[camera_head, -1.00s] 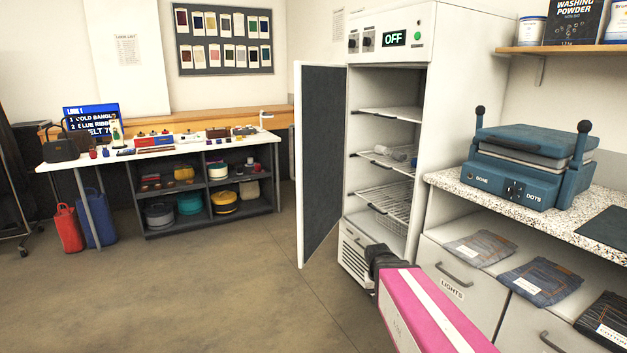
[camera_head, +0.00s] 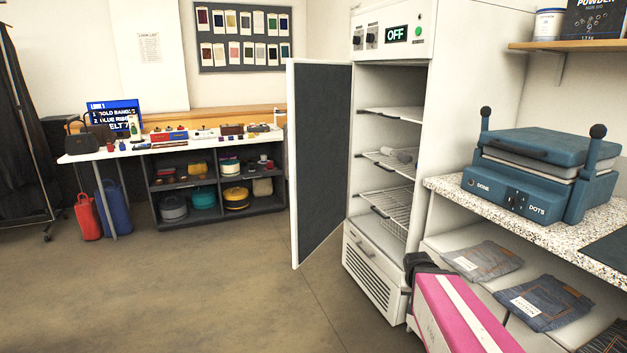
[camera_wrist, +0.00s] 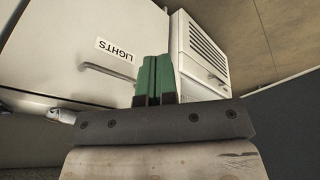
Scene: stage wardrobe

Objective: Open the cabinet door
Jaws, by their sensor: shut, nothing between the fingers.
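The tall white cabinet (camera_head: 470,110) stands right of centre, its display reading OFF. Its door (camera_head: 320,165) stands open, swung out to the left, with the dark inner face showing. Wire shelves (camera_head: 392,162) are visible inside. My gripper shows in the wrist view (camera_wrist: 155,80), its green fingers shut together and empty. It is near the cabinet's vented base (camera_wrist: 203,55) and a white front labelled LIGHTS, apart from the door. In the head view my pink arm reaches in at the lower right; the fingertips are hidden there.
A speckled counter (camera_head: 440,187) with a blue press (camera_head: 540,170) and folded jeans (camera_head: 482,261) below stands at the right, near my arm. A bar handle (camera_wrist: 112,72) juts from the LIGHTS front. A white table (camera_head: 88,155) stands at the back left. The floor (camera_head: 200,285) in front is clear.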

